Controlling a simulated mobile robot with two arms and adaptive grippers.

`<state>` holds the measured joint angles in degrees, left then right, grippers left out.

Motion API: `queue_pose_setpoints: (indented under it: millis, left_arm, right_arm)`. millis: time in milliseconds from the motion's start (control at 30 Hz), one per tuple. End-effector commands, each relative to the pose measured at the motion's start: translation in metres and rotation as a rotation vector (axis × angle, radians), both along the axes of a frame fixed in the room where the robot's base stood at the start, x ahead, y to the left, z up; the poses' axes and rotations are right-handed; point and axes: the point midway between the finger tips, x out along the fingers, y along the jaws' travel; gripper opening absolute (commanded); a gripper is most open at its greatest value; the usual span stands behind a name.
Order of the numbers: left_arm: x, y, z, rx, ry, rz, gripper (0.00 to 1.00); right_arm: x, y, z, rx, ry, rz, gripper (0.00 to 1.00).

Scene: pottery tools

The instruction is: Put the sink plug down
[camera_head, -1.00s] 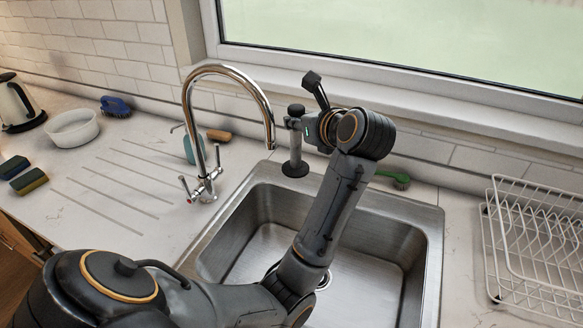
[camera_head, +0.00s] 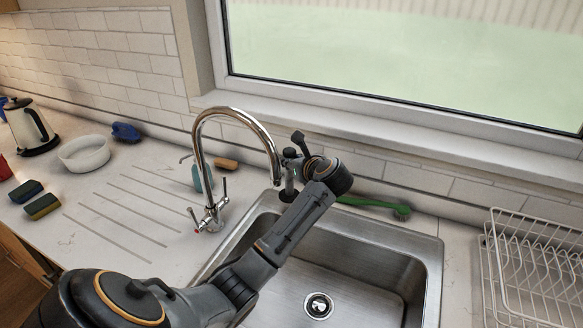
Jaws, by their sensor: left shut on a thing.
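My right gripper is not in view.
The steel sink (camera_head: 375,277) has an open drain (camera_head: 318,305). A green brush (camera_head: 375,204) lies behind the sink, and a white dish rack (camera_head: 535,265) stands at right. The ribbed drainer (camera_head: 120,215) is clear.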

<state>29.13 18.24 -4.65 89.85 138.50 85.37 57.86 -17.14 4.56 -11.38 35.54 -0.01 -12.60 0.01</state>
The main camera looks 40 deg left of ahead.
Motion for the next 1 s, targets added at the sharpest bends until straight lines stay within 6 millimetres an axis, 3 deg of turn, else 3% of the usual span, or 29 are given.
queue_pose_setpoints:
  millis: [267, 767, 800, 867, 1000]
  left_arm:
    - [0.002, 0.005, -0.028, 0.005, 0.003, 0.0, 0.0]
    - [0.003, 0.003, -0.042, 0.0, -0.002, -0.001, 0.0]
    - [0.002, 0.004, -0.041, 0.0, 0.001, 0.0, 0.32]
    - [0.002, 0.004, -0.041, 0.0, 0.001, 0.0, 0.44]
    - [0.002, 0.003, -0.041, 0.0, 0.001, 0.0, 0.47]
  right_arm:
    - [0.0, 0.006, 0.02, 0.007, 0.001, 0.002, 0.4]
    - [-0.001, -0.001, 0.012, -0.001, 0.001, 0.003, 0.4]
    - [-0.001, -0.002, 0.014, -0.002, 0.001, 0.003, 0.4]
    - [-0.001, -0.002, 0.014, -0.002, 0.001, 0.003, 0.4]
    - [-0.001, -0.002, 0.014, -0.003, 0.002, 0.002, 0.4]
